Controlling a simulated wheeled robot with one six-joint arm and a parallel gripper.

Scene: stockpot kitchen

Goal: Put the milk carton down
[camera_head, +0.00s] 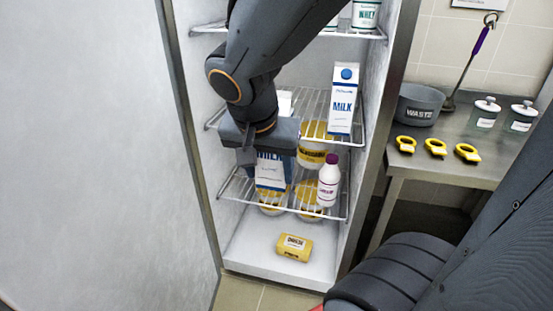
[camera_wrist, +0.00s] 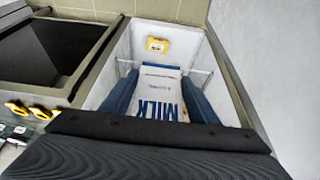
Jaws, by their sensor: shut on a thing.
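My gripper (camera_wrist: 161,103) is shut on a white and blue milk carton (camera_wrist: 160,88), with one finger on each side of it in the wrist view. In the head view the held milk carton (camera_head: 270,176) is upright or nearly so in the open fridge, under my gripper and partly hidden by it. Its base is near the lower wire shelf (camera_head: 315,210); I cannot tell whether it touches. A second milk carton (camera_head: 344,100) stands on the wire shelf above, at the right.
A white bottle with a purple cap (camera_head: 328,182) stands on the lower shelf, right of the held carton. A yellow package (camera_head: 294,247) lies on the fridge floor. A counter (camera_head: 440,150) with a grey waste bin (camera_head: 418,104) stands at the right.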

